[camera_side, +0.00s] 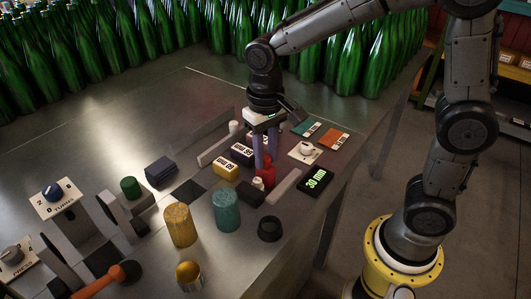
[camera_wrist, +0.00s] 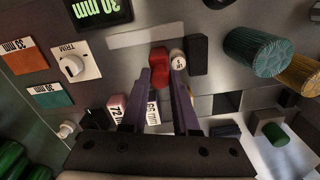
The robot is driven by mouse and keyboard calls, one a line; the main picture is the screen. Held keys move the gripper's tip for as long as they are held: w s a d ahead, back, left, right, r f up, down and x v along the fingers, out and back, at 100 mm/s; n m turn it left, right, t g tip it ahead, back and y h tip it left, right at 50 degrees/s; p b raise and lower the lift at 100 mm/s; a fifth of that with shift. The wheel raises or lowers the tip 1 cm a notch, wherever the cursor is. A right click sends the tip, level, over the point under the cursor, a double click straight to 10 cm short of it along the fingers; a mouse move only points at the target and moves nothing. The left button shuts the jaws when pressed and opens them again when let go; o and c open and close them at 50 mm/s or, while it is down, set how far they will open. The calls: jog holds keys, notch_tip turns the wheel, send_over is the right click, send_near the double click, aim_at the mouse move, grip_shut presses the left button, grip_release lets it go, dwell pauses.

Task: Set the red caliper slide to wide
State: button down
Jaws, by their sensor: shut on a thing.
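The red caliper slide (camera_side: 267,174) stands on the steel bench near the display; it also shows in the wrist view (camera_wrist: 159,68). My gripper (camera_side: 264,162) reaches down from above, and its two purple fingers close around the slide. In the wrist view the fingertips (camera_wrist: 160,82) lie on either side of the red slide, which they partly hide. A small white-topped peg (camera_wrist: 178,60) stands right beside the slide, close to the right finger. The black display (camera_side: 316,181) reads 30 mm in green. Any width marks at the slide are not readable.
A white TRIM dial (camera_side: 305,151) and orange (camera_side: 333,138) and teal (camera_side: 306,128) cards lie behind. Labelled blocks, including a yellow one (camera_side: 224,194), stand close left of my gripper. Teal (camera_side: 227,212) and yellow (camera_side: 180,225) cylinders stand in front. Green bottles (camera_side: 231,28) fill the back.

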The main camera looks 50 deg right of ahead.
jog(key=shift+r, duration=0.1)
dwell(0.3)
jog(key=shift+d, duration=2.55)
jog(key=c, duration=0.7)
grip_release()
jog(key=shift+o, duration=0.2)
notch_tip(320, 180, up, 14)
